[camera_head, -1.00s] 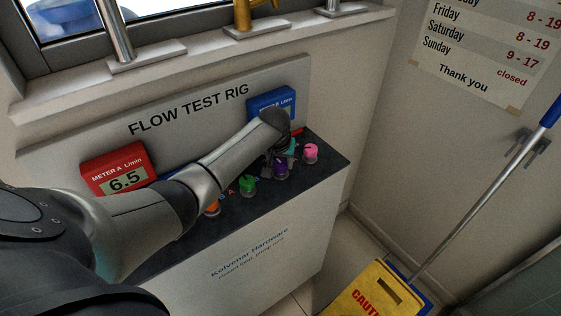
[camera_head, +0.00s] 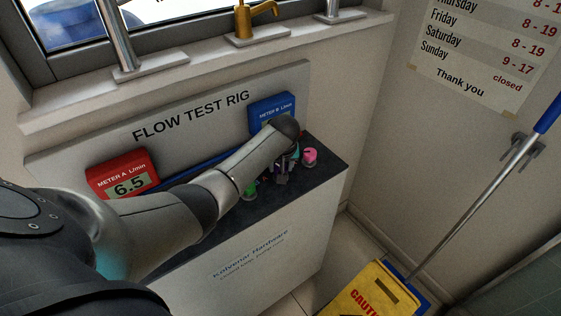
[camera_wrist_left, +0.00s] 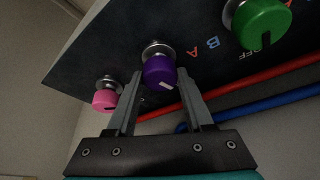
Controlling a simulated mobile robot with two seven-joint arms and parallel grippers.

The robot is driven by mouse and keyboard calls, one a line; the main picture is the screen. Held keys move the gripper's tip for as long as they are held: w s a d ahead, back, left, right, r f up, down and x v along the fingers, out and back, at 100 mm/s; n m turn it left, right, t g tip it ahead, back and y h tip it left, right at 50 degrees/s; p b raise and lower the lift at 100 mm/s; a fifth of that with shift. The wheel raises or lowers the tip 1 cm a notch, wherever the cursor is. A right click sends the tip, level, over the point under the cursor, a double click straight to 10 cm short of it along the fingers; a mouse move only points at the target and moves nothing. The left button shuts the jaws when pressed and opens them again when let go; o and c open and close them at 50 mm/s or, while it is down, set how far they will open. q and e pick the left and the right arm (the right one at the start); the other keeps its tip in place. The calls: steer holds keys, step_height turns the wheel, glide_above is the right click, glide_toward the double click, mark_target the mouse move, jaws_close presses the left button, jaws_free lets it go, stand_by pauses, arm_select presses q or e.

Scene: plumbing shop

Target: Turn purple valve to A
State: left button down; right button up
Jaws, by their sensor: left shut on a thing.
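The purple valve (camera_wrist_left: 159,71) is a round knob with a pale mark on its rim, on the dark counter. My left gripper (camera_wrist_left: 161,86) has one finger at each side of this knob in the left wrist view and is shut on it. In the head view the left hand (camera_head: 283,172) reaches down over the purple valve and mostly hides it. The red letter A (camera_wrist_left: 194,54) and blue letter B (camera_wrist_left: 212,43) show between the purple and green valves; I cannot tell which setting the purple mark points to. My right gripper is not in view.
A green valve (camera_wrist_left: 262,22) and a pink valve (camera_wrist_left: 105,97) flank the purple one. Red (camera_wrist_left: 250,82) and blue (camera_wrist_left: 270,104) pipes run behind. Red meter A (camera_head: 124,174) reads 6.5; blue meter B (camera_head: 271,108) is partly covered by my arm.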

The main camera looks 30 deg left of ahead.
arm_select(q)
steer(key=shift+d+r+n+g+p, duration=0.1)
steer(key=shift+n+g+p, duration=0.25)
steer(key=shift+n, duration=0.55)
steer(key=n+y, duration=0.1)
steer(key=n, duration=0.1)
steer(key=shift+w+n+g, duration=0.1)
steer(key=shift+n+g, duration=0.25)
steer(key=shift+n, duration=0.05)
steer(key=shift+f+n+g+b, duration=0.2)
steer(key=shift+n+g+b, duration=0.2)
steer(key=shift+n+b, duration=0.55)
steer(key=shift+n+g+y+b, duration=0.35)
steer(key=shift+n+b, duration=0.2)
steer(key=shift+n, duration=0.7)
steer(key=shift+r, duration=0.1)
steer(key=shift+c, duration=1.4)
jaws_free()
